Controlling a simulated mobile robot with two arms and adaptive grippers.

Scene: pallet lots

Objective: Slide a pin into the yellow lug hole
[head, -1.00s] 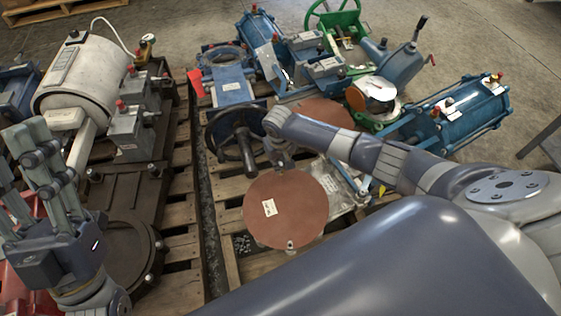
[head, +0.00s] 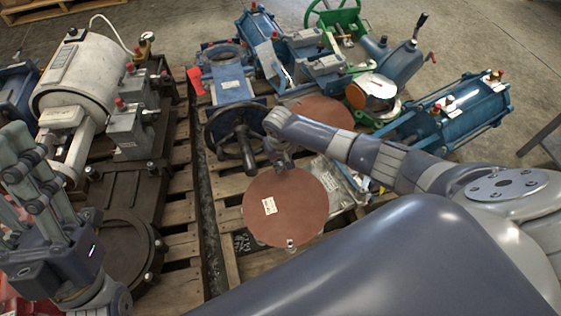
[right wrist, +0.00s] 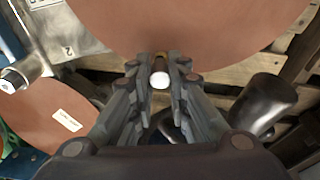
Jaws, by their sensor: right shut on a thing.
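My right gripper (right wrist: 160,68) is shut on a short pin (right wrist: 159,79) with a bright, pale end, in the right wrist view. A small yellow bit (right wrist: 161,56) shows just beyond the pin, at the rim of a red-brown disc (right wrist: 200,22); I cannot tell whether the pin is in the lug's hole. In the head view the right gripper (head: 283,163) is small and partly hidden by its arm at the far rim of the labelled disc (head: 287,208). My left gripper (head: 28,185) is at the left edge, fingers apart and empty.
A second red-brown disc (head: 322,112) lies behind. Blue cylinders (head: 470,112) and a green valve (head: 345,35) crowd the pallet. A white motor (head: 80,80) stands on the left pallet.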

